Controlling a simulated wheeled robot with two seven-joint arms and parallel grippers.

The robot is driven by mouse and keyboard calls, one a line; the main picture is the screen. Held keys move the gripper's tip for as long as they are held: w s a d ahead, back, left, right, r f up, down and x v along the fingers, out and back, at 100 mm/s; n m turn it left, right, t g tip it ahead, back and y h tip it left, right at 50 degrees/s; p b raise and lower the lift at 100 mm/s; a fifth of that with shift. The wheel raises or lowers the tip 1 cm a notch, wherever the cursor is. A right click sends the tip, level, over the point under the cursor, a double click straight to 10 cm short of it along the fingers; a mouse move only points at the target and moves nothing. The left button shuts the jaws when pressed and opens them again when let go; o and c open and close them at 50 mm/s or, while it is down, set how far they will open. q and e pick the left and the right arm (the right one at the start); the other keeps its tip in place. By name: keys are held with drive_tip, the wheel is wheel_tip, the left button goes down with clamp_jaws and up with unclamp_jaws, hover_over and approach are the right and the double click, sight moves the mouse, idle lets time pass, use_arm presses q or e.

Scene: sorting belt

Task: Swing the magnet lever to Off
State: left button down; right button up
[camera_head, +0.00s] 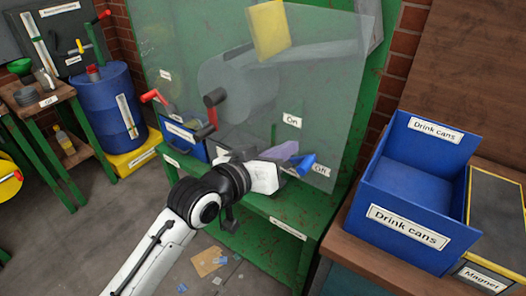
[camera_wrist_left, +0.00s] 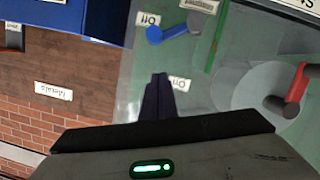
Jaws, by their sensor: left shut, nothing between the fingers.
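The magnet lever has a blue handle (camera_head: 305,163) at the lower right of the clear panel. In the left wrist view the blue handle (camera_wrist_left: 168,33) runs from a grey pivot, with its free end beside the Off label (camera_wrist_left: 148,19). The Off label (camera_head: 321,169) also shows in the head view. The On label (camera_head: 292,120) is higher on the panel. My left gripper (camera_head: 290,149) is shut and empty, close to the lever. In the left wrist view its dark fingertips (camera_wrist_left: 158,82) lie next to the On label (camera_wrist_left: 180,83), apart from the handle. My right gripper is out of view.
A red-handled crank (camera_head: 215,97) sits on the clear panel (camera_head: 335,70), left of the lever. A blue Drink cans bin (camera_head: 408,228) stands on the bench at right, beside a Magnet-labelled box (camera_head: 497,222). A blue drum (camera_head: 92,112) stands at left.

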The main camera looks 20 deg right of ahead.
use_arm(q)
drive_tip(key=v, duration=0.7)
drive_tip(key=shift+a, duration=0.3)
drive_tip(key=shift+s, duration=0.15)
drive_tip(key=s+a+f+n+t+y, duration=0.1)
drive_tip(key=a+f+n+y, duration=0.15)
drive_tip(key=a+f, duration=0.6)
drive_tip(key=s+a+f+n+t+y, duration=0.1)
drive_tip(key=s+a+f+n+y, duration=0.3)
drive_tip(key=f, duration=0.7)
drive_tip(key=s+a+f+m+g+y, duration=0.1)
drive_tip(key=s+a+f+y, duration=0.3)
drive_tip(key=s+a+f, duration=1)
drive_tip(key=a+f+g, duration=0.1)
drive_tip(key=a+f, duration=0.2)
drive_tip(key=shift+s+a, duration=0.2)
drive_tip(key=shift+s, duration=0.1)
drive_tip(key=shift+m, duration=0.25)
